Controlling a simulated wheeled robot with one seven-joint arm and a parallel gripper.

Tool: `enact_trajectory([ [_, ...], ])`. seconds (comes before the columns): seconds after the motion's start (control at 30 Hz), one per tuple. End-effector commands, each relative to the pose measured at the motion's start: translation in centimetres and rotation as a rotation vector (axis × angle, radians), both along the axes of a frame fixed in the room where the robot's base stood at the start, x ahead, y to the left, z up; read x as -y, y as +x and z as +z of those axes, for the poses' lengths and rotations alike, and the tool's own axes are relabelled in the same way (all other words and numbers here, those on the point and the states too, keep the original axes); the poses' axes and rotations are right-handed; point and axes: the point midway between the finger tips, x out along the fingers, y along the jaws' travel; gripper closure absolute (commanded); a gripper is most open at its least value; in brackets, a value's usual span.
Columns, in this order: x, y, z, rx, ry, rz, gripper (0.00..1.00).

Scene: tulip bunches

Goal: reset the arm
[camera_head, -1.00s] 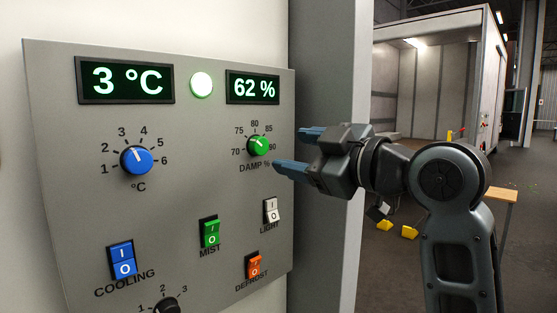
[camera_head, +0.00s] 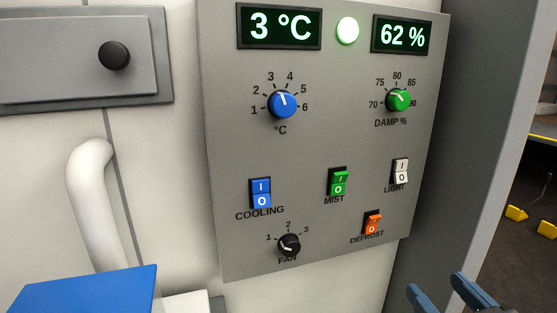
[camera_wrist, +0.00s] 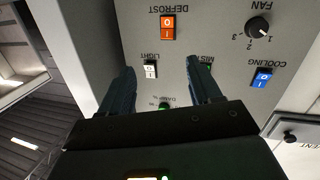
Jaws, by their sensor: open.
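My gripper (camera_head: 445,296) shows at the bottom right edge of the head view, only its two blue fingertips in sight. In the wrist view its fingers (camera_wrist: 160,82) are spread apart with nothing between them, and they point toward the control panel. The grey control panel (camera_head: 310,150) is on the pale wall, left of and above my gripper in the head view. The wrist view shows the panel upside down, with the light switch (camera_wrist: 150,69) and the green knob (camera_wrist: 165,106) between the fingers in the picture. I cannot tell the exact gap to the panel.
The panel has a blue knob (camera_head: 283,104), green knob (camera_head: 398,99), fan knob (camera_head: 289,245) and several switches. Its displays read 3 °C and 62 %. A white curved handle (camera_head: 88,190) and a blue object (camera_head: 85,290) are at left. Yellow blocks (camera_head: 516,213) lie on the floor at right.

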Motion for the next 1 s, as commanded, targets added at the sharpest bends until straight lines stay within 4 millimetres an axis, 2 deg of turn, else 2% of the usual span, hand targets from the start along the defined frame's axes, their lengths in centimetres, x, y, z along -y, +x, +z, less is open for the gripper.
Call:
enact_trajectory([
  [0.03,-0.2,-1.6,-1.7,-0.023,0.021,-0.014,0.37],
  [0.2,-0.6,-6.6,-5.5,-0.065,0.074,-0.067,0.37],
  [0.3,-0.7,-9.9,-7.3,-0.088,0.096,-0.093,0.37],
  [0.5,-0.9,-16.7,-9.7,-0.128,0.122,-0.127,0.37],
  [0.63,-0.9,-21.2,-10.5,-0.154,0.127,-0.139,0.37],
  [0.8,-1.0,-26.8,-10.4,-0.181,0.13,-0.134,0.37],
  [1.0,-0.9,-31.3,-9.6,-0.201,0.13,-0.116,0.37],
])
